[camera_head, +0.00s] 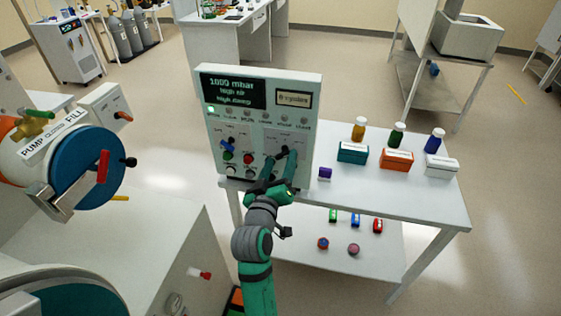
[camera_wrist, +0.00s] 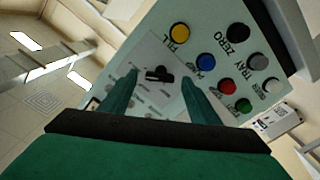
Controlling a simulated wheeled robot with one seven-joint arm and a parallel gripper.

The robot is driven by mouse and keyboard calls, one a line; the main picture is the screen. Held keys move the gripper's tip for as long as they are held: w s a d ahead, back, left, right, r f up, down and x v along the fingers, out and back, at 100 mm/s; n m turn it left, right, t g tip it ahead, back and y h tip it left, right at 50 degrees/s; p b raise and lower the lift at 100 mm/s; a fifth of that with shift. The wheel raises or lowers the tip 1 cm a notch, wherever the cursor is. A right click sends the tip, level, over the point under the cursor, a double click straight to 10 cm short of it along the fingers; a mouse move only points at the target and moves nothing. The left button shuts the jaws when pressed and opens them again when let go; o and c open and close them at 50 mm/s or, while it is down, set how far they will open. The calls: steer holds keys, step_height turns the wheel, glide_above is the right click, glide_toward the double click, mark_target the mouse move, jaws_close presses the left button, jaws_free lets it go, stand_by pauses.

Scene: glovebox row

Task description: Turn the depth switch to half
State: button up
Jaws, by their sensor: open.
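The grey control panel (camera_head: 215,155) stands upright at the left end of a white table. A black rotary switch (camera_wrist: 158,74) on a pale plate of the panel lies between my fingertips in the wrist view. I take it for the depth switch; its label and position marks are too small to read. My gripper (camera_head: 281,164) is at the panel face, lower right, and covers part of it in the head view. In the wrist view my gripper (camera_wrist: 158,84) is open, one green finger on each side of the switch. I cannot tell whether the fingers touch it.
The panel has a dark display (camera_head: 233,91) with "1000 mbar" on its top line. Several coloured buttons, including yellow (camera_wrist: 180,31) and blue (camera_wrist: 206,62), sit near the switch. Bottles and boxes stand on the table (camera_head: 400,195) to the right. A blue round port (camera_head: 86,165) is at left.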

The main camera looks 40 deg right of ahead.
steer(key=shift+w+d, duration=0.25)
steer(key=shift+d, duration=0.05)
steer(key=shift+c, duration=0.7)
steer(key=c, duration=0.9)
steer(key=n, duration=1)
steer(key=shift+a+n, duration=0.1)
steer(key=shift+n, duration=0.3)
